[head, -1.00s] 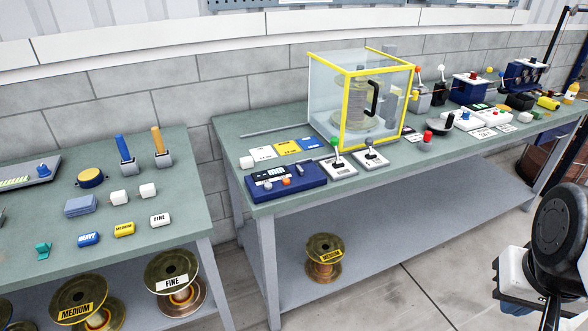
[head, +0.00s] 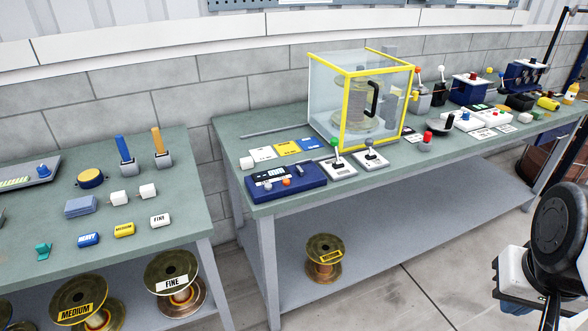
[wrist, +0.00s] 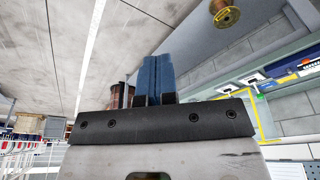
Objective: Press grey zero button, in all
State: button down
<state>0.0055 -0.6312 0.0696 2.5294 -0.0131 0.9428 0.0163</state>
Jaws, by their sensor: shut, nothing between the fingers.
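The blue console (head: 286,183) sits at the front left corner of the middle bench, with a small display on top. A small grey button (head: 269,185) shows on its top beside an orange one (head: 287,182); any marking on the grey one is too small to read. My gripper shows in the wrist view with its two blue fingers (wrist: 154,78) together and nothing between them. In the head view only my arm's dark wrist part shows at the lower right, well apart from the console; the fingertips are hidden there.
Two lever boxes (head: 338,168) stand right of the console, in front of a yellow-framed clear case (head: 343,115) over a spool. Flat cards (head: 286,147) lie behind the console. The left bench (head: 160,195) is separated by a gap. Open floor lies in front.

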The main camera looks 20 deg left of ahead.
jog(key=w+a+r+n+h, duration=0.15)
jog(key=w+a+n, duration=0.35)
jog(key=w+a, duration=0.6)
jog(key=w+a+r+n+h, duration=0.15)
jog(key=w+a+n, duration=0.5)
jog(key=w, duration=0.65)
jog(key=n+t+h, duration=0.3)
jog(key=n+t, duration=0.2)
jog(key=n, duration=0.3)
send_over(268, 186)
notch_tip(268, 186, down, 10)
jog(key=shift+r, duration=0.15)
jog(key=shift+d+f, duration=0.1)
jog(key=shift+f, duration=4.25)
jog(key=shift+f, duration=0.6)
